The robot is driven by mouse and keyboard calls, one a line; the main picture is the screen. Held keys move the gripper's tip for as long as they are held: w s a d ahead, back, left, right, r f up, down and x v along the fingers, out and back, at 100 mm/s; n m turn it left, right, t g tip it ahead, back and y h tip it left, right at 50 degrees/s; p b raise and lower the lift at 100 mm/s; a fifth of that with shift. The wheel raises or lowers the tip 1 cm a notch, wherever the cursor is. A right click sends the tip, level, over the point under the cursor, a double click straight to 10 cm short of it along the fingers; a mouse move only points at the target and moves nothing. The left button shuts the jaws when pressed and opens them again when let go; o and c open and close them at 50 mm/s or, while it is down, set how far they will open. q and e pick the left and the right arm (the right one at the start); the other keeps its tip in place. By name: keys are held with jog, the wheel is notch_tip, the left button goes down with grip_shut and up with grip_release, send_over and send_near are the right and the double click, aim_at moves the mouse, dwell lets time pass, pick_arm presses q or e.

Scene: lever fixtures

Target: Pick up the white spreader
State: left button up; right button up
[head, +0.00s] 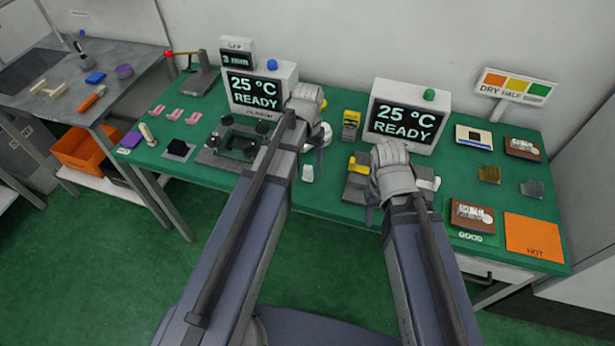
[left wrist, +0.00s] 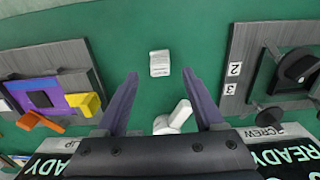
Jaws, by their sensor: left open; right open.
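Two small white pieces lie on the green table near my left gripper (head: 312,146). The other is a white angled piece (left wrist: 173,118), seen between the fingers in the left wrist view and partly behind my gripper in the head view (head: 327,133). I cannot tell for certain which is the white spreader. My left gripper (left wrist: 160,74) is open, with nothing held. My right gripper (head: 394,192) is open over the yellow-and-grey fixture.
Two "25 °C READY" monitors (head: 258,88) (head: 405,122) stand at the back. A grey fixture with black knobs (head: 238,142) is left of my left gripper. A grey fixture with a yellow block (head: 358,165) is to its right.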

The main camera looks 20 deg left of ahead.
aim_at(308, 167)
pick_arm(q)
jog(key=shift+w+f+b, duration=0.1)
jog(key=shift+f+b, duration=2.5)
jog(key=shift+r, duration=0.1)
grip_shut()
